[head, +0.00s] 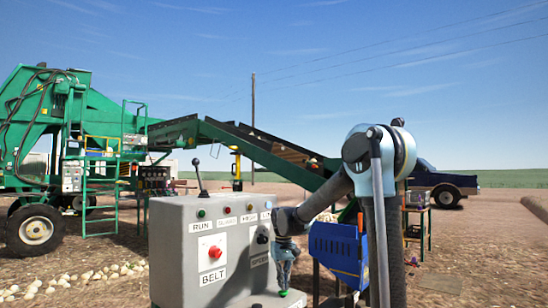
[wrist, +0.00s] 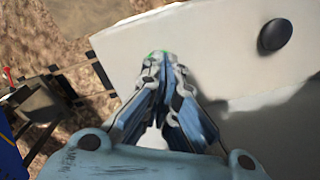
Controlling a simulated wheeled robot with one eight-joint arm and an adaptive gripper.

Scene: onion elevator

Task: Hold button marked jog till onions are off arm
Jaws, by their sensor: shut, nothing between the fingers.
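A grey control box (head: 185,250) stands in front of me, with a red button over the label BELT and a row of small lights or buttons on top. My gripper (head: 284,286) is shut and empty, pointing down at a lower ledge on the box's right side. A green button (head: 283,293) shows right at its fingertips; I cannot tell whether they touch it. No JOG label is readable. In the wrist view the shut gripper (wrist: 162,62) hides most of a green spot on the pale panel. The green elevator's long conveyor arm (head: 255,146) carries a few onions (head: 311,161).
A black lever (head: 198,178) rises from the box top. A black knob (wrist: 275,35) is on the panel in the wrist view. A blue bin (head: 335,248) stands right of the box. Loose onions (head: 95,275) lie on the ground at left. A dark pickup (head: 440,183) is parked behind.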

